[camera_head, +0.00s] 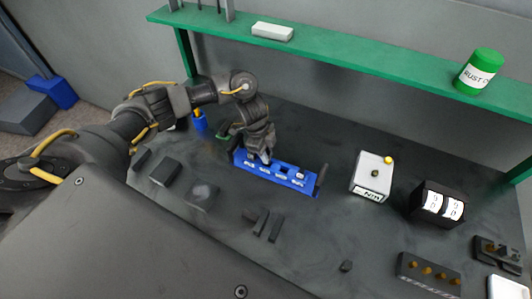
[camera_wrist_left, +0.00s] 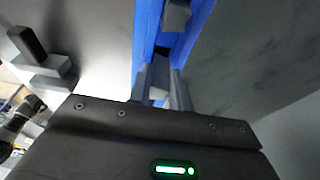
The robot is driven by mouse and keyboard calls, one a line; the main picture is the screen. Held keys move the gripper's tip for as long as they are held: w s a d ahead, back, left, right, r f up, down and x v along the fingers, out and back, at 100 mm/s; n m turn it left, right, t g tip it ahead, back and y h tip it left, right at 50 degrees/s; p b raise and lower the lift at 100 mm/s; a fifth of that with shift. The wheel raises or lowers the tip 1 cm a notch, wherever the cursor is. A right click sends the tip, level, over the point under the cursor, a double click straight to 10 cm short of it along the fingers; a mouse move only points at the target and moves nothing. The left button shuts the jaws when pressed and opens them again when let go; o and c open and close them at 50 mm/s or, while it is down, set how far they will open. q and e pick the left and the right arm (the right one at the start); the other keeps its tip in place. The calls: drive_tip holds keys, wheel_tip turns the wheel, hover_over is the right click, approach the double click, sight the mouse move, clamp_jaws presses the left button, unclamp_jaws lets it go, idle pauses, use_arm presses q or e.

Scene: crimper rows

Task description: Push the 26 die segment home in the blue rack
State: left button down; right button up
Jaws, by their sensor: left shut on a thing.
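The blue rack (camera_head: 277,173) lies on the dark bench, with white labels on its front that are too small to read. My left gripper (camera_head: 260,159) is over the rack's left half, fingers pointing down, shut on a grey die segment. In the left wrist view the segment (camera_wrist_left: 160,76) shows between the fingers, at the blue rack (camera_wrist_left: 148,38). I cannot tell how deep it sits or read its number. A dark opening lies just beyond it. Another grey segment (camera_wrist_left: 176,16) sits farther along; it shows near the rack's right end in the head view (camera_head: 300,175).
Dark blocks (camera_head: 166,171) and loose bars (camera_head: 265,224) lie left and in front. A green shelf (camera_head: 350,62) runs above the bench's back.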

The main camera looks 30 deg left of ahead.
use_arm(q)
drive_tip(key=shift+p, duration=0.35)
idle(0.6)
drive_tip(key=shift+a+b+x, duration=0.15)
drive_tip(key=shift+b+x, duration=0.25)
drive_tip(key=shift+x, duration=0.2)
drive_tip(key=shift+a+b+x, duration=0.15)
drive_tip(key=shift+b+x, duration=0.2)
drive_tip(key=shift+x, duration=0.2)
drive_tip(key=c, duration=1.2)
unclamp_jaws()
drive_tip(key=shift+f, duration=0.1)
drive_tip(key=v, duration=1)
drive_tip(key=shift+r, duration=0.4)
